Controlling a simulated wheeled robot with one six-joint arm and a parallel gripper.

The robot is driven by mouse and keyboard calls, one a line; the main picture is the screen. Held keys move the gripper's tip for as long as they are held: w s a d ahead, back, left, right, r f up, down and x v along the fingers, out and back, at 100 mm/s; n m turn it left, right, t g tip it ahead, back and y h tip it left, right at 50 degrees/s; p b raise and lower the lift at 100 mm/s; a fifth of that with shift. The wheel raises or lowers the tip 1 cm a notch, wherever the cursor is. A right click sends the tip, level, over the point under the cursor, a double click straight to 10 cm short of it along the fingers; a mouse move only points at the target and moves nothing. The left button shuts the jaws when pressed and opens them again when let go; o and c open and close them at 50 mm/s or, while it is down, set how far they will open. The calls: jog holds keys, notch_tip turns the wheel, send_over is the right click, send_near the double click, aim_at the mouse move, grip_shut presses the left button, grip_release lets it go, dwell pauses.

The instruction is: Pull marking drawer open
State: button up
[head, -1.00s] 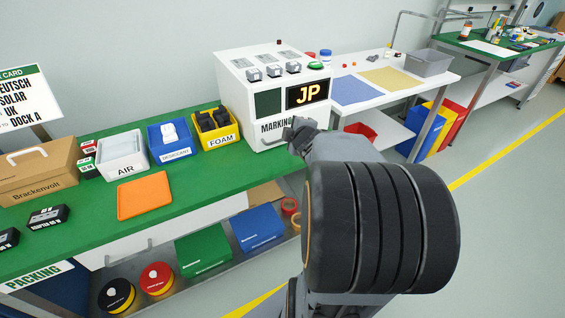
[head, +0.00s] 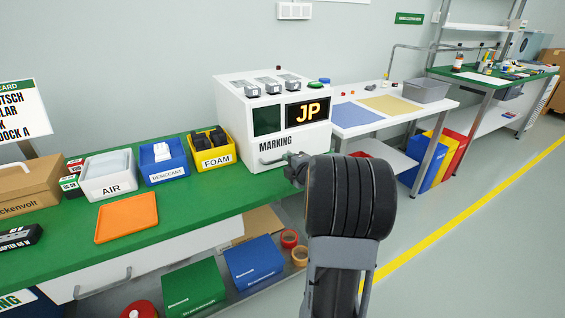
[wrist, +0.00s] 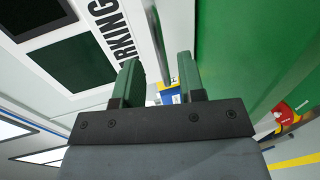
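The white marking machine (head: 232,125) stands at the right end of the green bench and its screen reads JP. The marking drawer (head: 258,148) is its lower front, labelled MARKING, with a grey bar handle (head: 268,161) under the label. It looks closed. My gripper (head: 290,168) is at the right end of the handle, and my wrist hides part of the front there. In the wrist view my gripper (wrist: 160,78) is open, with green finger pads. The grey handle bar (wrist: 158,40) shows in the gap between the fingers. I cannot tell whether they touch it.
Yellow FOAM (head: 213,158), blue DESICCANT (head: 163,174) and white AIR (head: 110,188) bins stand left of the machine, behind an orange tray (head: 127,217). A white table (head: 420,106) stands to the right. The floor (head: 460,240) at right is clear.

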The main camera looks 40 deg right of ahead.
jog(key=shift+x, duration=2.35)
grip_shut()
